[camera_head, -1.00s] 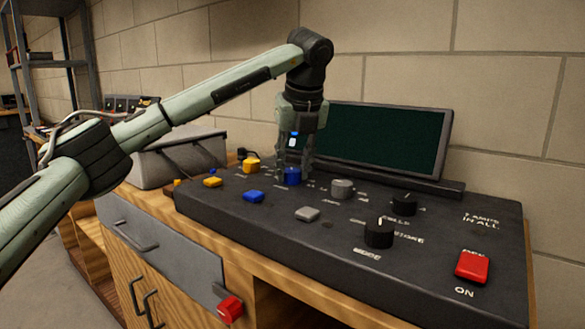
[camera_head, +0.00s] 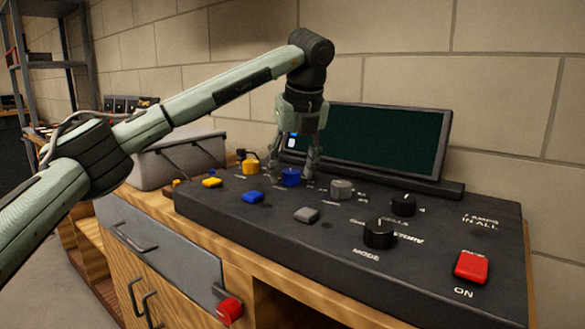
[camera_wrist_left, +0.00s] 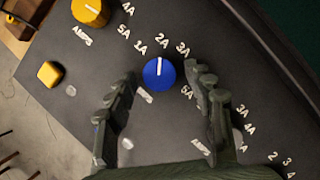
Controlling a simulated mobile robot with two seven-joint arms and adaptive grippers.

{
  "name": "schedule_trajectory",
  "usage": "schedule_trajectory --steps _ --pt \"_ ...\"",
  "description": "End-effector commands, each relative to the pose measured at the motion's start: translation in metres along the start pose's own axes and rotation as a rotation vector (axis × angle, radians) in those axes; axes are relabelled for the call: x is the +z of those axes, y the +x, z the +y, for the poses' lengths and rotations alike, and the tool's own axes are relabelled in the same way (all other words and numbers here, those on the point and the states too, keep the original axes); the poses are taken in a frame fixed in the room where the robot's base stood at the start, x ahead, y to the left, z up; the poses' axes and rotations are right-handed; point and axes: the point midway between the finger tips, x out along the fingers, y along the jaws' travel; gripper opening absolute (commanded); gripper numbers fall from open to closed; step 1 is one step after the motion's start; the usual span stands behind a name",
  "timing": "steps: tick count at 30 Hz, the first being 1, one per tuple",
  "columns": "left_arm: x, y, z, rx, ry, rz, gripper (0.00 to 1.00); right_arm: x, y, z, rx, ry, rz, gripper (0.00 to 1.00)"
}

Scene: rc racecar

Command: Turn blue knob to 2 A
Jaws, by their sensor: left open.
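The blue knob (camera_head: 291,178) sits on the dark control panel (camera_head: 330,222) in front of the screen. In the left wrist view the blue knob (camera_wrist_left: 159,75) shows a white line pointing up at about the 2A label (camera_wrist_left: 163,40). My left gripper (camera_head: 291,168) points down over the knob. In the left wrist view my left gripper (camera_wrist_left: 164,84) is open, with one finger on each side of the knob and gaps between fingers and knob. My right gripper is not in view.
A yellow knob (camera_head: 250,166) stands left of the blue one, and a grey knob (camera_head: 342,188) to its right. Black knobs (camera_head: 379,233), a red switch (camera_head: 471,267) and flat buttons are also on the panel. The screen (camera_head: 375,138) stands close behind the gripper.

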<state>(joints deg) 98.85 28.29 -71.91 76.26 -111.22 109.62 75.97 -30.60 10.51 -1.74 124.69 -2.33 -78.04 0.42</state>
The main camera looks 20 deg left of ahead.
Motion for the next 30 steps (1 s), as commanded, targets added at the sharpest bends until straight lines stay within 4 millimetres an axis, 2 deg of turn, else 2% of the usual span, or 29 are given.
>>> schedule_trajectory --steps 5,18,24,30 --pt "0.001 -0.014 0.000 -0.002 0.000 -0.002 0.52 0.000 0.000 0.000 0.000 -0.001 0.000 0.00" --pt "0.001 -0.102 0.000 -0.001 0.000 -0.004 0.52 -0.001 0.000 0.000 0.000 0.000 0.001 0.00" --pt "0.000 -0.118 0.000 0.000 0.000 -0.001 0.52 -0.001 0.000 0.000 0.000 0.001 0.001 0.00" --pt "0.000 -0.120 0.000 0.000 0.000 0.001 0.52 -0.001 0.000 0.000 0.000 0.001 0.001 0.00"
